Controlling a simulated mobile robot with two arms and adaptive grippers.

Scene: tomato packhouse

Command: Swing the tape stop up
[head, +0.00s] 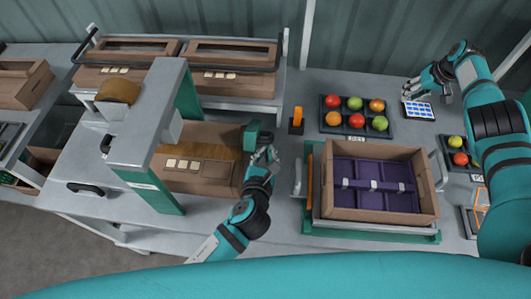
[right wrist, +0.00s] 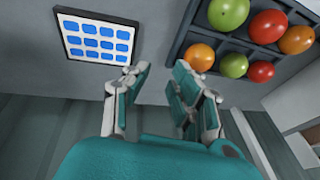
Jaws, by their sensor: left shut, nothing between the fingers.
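A teal block (head: 251,137) stands up at the right end of the taping machine, beside a closed brown carton (head: 225,172); it looks like the tape stop. My left gripper (head: 264,155) is shut and empty, just right of and below this block. I cannot tell if they touch. The machine's grey arch (head: 150,110) with a brown tape roll (head: 118,91) spans the carton's left part. My right gripper (head: 413,90) is open and empty at the back right, near a panel of blue squares; its spread fingers show in the right wrist view (right wrist: 160,78).
An open carton with purple dividers (head: 330,205) sits on a teal-framed stand right of my left gripper. An orange upright piece (head: 297,117) and a black tray of tomatoes (head: 357,134) stand behind. More cartons (head: 230,88) fill a rack at the back left.

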